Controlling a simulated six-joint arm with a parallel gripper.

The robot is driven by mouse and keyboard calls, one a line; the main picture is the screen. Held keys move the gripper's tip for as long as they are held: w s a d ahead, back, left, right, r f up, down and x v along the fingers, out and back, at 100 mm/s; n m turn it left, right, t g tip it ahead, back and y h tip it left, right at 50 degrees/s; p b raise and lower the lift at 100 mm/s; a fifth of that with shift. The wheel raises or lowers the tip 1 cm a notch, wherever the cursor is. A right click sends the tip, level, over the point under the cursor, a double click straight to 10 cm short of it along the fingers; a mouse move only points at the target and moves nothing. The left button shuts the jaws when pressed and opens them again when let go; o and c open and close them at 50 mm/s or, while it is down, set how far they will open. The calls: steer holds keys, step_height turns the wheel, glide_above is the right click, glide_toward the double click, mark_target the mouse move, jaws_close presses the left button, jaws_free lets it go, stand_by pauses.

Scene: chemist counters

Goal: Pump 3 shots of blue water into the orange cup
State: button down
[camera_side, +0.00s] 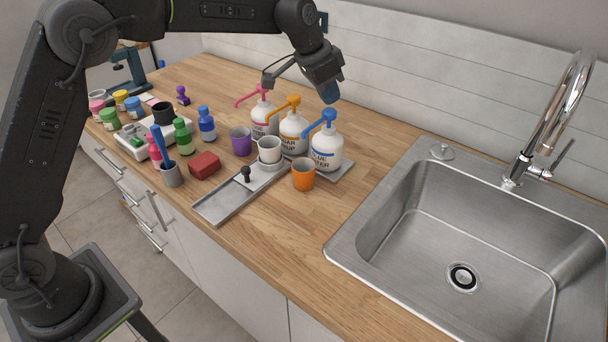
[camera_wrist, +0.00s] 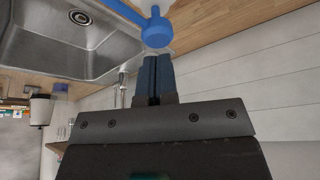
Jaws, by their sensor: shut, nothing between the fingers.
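The blue water bottle (camera_side: 327,150) is white with a blue pump head (camera_side: 326,116). It stands rightmost of three pump bottles on a grey tray. The orange cup (camera_side: 303,175) stands on the counter in front of it, below the blue spout; its inside is too small to read. My gripper (camera_side: 329,93) is shut and empty, just above the blue pump head. In the wrist view, the shut fingers (camera_wrist: 155,62) point at the blue pump head (camera_wrist: 157,32). I cannot tell whether they touch it.
The orange-pump bottle (camera_side: 293,130) and pink-pump bottle (camera_side: 264,117) stand close on the left. A purple cup (camera_side: 241,141), a white cup (camera_side: 269,150) and a metal tray (camera_side: 222,203) are nearby. The sink (camera_side: 470,250) lies right. Counter right of the orange cup is clear.

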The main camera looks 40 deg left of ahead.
steer(key=shift+r, duration=3)
steer(key=s+a+r+n+y, duration=0.1)
steer(key=s+a+r, duration=0.15)
steer(key=s, duration=0.55)
steer(key=s+a+r+n, duration=0.2)
steer(key=s+r, duration=0.1)
steer(key=s, duration=0.6)
steer(key=s+a+f+n, duration=0.1)
steer(key=s+f, duration=0.2)
steer(key=s, duration=0.3)
steer(key=s+a+f+n+t, duration=0.1)
steer(key=s+f, duration=0.2)
steer(key=s, duration=0.4)
steer(key=s+a+f+n+y, duration=0.1)
steer(key=s+f, duration=0.2)
steer(key=s, duration=0.4)
steer(key=shift+a+t, duration=0.25)
steer(key=shift+t, duration=0.05)
